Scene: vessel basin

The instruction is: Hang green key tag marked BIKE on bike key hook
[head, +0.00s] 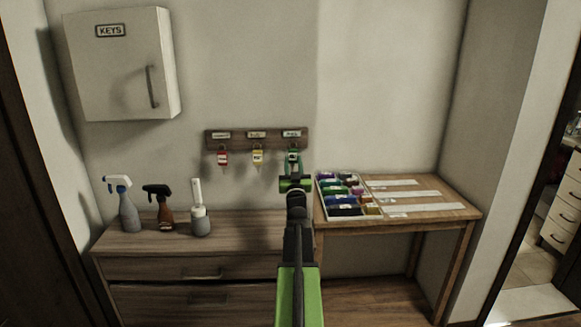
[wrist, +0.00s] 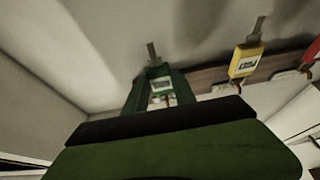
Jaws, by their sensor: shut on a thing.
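The green key tag (head: 293,155) is at the right end of the wall key rack (head: 256,146), just below the rightmost hook. In the wrist view the tag (wrist: 161,86) sits between the green fingers, with a small pale label too small to read. My gripper (head: 293,165) is shut on it, reaching up from below. I cannot tell whether the tag's ring is around the hook or only in front of it. The rack's label (head: 291,134) above this hook is too small to read.
A yellow tag (head: 257,157) and a red tag (head: 222,158) hang on the rack to the left. A key cabinet (head: 120,70) is on the wall. Spray bottles (head: 127,208) stand on the drawer unit. A tray (head: 346,212) of coloured items is on the table to the right.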

